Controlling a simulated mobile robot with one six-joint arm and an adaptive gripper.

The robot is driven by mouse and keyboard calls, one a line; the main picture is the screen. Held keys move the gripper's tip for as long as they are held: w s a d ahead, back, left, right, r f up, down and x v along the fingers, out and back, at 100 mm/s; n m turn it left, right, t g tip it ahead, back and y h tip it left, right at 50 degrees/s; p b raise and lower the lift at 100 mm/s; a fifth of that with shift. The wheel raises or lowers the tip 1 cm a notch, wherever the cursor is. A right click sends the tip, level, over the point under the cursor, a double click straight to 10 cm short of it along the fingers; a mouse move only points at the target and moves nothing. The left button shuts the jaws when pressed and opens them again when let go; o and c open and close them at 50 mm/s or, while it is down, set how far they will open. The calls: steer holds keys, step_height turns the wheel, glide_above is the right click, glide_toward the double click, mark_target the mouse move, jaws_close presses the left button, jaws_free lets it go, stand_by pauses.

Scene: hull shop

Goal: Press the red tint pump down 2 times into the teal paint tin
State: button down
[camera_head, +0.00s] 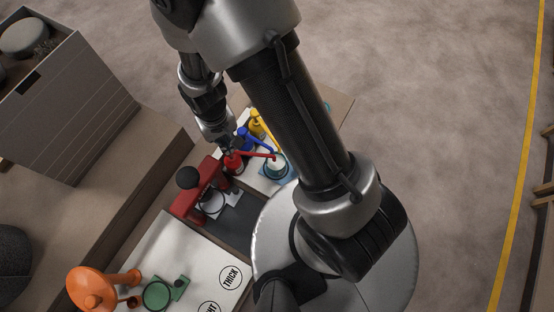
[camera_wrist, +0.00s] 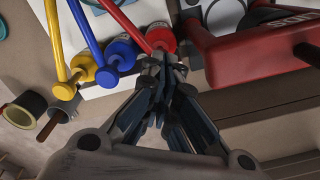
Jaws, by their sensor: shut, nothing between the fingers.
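The red tint pump (camera_head: 234,161) stands at the near end of a row of pumps, its red spout reaching right toward a tin. In the wrist view the red pump (camera_wrist: 160,38) is right at my fingertips. My gripper (camera_wrist: 160,62) is shut and empty, its tips at or just over the pump head; I cannot tell whether they touch. In the head view my gripper (camera_head: 226,145) points down at the pump. The teal paint tin (camera_head: 275,168) stands under the spout ends, with pale contents, partly hidden by my arm.
A blue pump (camera_wrist: 122,52) and a yellow pump (camera_wrist: 84,66) stand beside the red one. A red machine (camera_head: 196,192) with a black knob stands close on the other side. A white board (camera_head: 185,255) holds orange and green items. A grey cabinet (camera_head: 65,110) stands at the left.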

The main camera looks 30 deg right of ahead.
steer(key=shift+f, duration=0.15)
steer(key=shift+f+b, duration=1.2)
steer(key=shift+f, duration=0.3)
steer(key=shift+r+p, duration=1.25)
steer(key=shift+r, duration=0.4)
steer(key=shift+f, duration=0.25)
steer(key=shift+f+b, duration=1.25)
steer(key=shift+f, duration=0.2)
steer(key=shift+r, duration=0.25)
steer(key=shift+r+p, duration=1.3)
steer(key=shift+r, duration=0.15)
